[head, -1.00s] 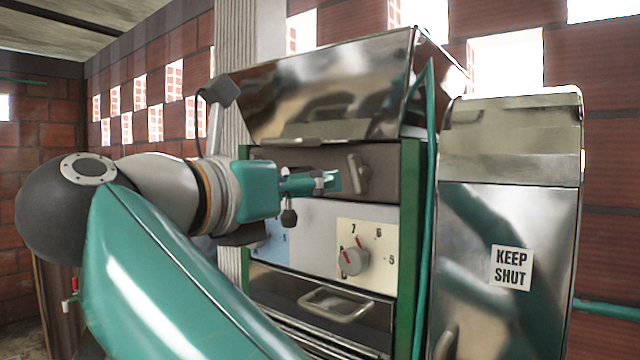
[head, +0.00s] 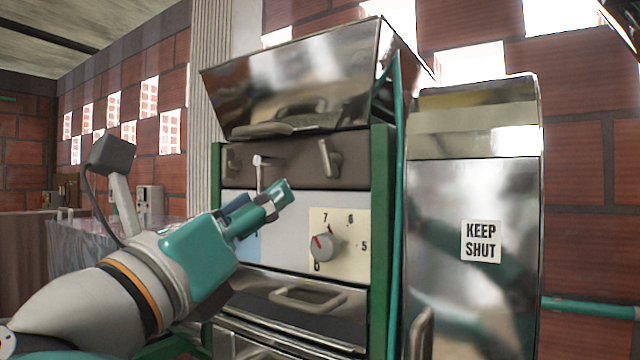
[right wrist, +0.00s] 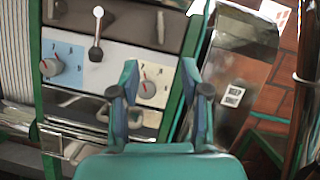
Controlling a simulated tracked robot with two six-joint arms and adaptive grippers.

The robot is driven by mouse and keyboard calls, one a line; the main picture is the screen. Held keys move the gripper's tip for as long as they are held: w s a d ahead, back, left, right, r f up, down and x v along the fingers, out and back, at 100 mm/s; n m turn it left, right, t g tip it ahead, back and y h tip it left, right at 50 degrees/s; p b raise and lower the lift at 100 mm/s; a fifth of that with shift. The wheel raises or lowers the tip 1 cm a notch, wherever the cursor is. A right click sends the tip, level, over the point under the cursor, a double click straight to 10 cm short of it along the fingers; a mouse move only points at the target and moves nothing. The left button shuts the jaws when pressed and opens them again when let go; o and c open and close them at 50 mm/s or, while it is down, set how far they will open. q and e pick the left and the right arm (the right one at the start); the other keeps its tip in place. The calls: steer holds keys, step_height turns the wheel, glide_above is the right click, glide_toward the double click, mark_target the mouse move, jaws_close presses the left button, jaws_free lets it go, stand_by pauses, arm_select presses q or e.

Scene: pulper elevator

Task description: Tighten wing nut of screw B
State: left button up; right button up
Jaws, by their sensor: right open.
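My right gripper (head: 276,202) reaches in from the left in the head view, in front of the machine's panel. In the right wrist view its two fingers stand apart with nothing held between them (right wrist: 159,68). The right one (right wrist: 160,27) shows above the fingers. No letter marks screw B. My left gripper is not identifiable.
Below the panel are a dial (head: 322,246) on a cream plate and, in the wrist view, another dial (right wrist: 50,65) on a blue plate. A drawer handle (head: 308,298) sticks out lower down. A metal cabinet labelled KEEP SHUT (head: 480,180) stands at the right.

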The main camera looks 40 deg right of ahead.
mark_target(324, 157)
steer(key=p+x, duration=0.7)
steer(key=x, duration=0.9)
steer(key=shift+d, duration=0.4)
